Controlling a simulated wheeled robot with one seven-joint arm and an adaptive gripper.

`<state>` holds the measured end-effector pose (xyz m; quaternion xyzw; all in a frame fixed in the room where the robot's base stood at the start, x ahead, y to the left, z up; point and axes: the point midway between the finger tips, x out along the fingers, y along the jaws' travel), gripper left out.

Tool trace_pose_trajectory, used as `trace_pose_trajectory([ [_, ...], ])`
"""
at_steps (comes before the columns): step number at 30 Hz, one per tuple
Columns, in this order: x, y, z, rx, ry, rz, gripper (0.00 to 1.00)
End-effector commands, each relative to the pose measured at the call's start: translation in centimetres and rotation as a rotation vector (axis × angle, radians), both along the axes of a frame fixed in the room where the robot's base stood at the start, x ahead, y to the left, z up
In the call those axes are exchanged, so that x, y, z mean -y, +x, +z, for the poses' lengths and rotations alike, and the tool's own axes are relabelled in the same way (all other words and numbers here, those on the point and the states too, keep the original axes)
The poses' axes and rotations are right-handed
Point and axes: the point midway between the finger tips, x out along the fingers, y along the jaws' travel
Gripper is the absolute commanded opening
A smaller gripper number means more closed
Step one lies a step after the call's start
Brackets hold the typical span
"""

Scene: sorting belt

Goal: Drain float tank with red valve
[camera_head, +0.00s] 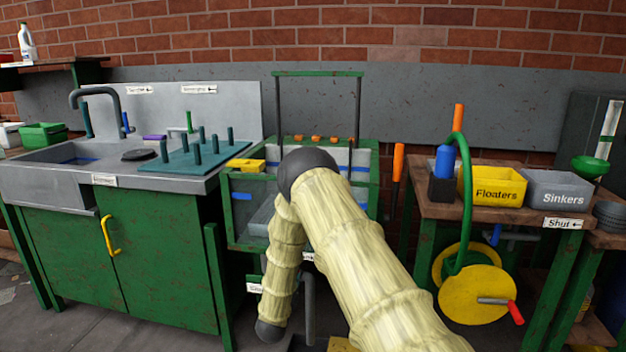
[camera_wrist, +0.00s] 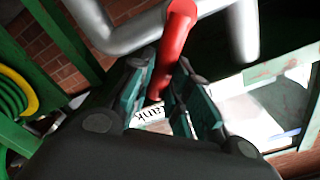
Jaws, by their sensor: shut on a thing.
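The float tank (camera_head: 242,205) is a green-framed, clear-sided tank in the middle of the head view. My arm hides much of its front and right side. In the wrist view the red valve handle (camera_wrist: 177,38) stands between the fingers of my gripper (camera_wrist: 165,88), and the gripper is shut on it. The handle's top end meets a grey pipe (camera_wrist: 135,32). A white label (camera_wrist: 150,114) reading "ank" shows behind the fingers. In the head view my gripper and the valve are hidden behind my arm, low under the tank.
A sink bench (camera_head: 160,260) with green cupboards stands left of the tank. On the right, a wooden bench (camera_head: 490,212) holds a yellow Floaters bin (camera_head: 493,187) and a grey Sinkers bin (camera_head: 560,192). A yellow hose reel (camera_head: 473,295) with a red-handled crank sits below.

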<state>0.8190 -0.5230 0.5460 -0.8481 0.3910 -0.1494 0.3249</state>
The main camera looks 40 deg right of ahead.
Motion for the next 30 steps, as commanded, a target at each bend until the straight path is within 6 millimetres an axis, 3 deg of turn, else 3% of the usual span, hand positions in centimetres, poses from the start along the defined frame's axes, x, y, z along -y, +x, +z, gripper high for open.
trace_pose_trajectory([
  [30,-1.1,1.2,1.1,-0.226,-0.194,0.002,0.0],
])
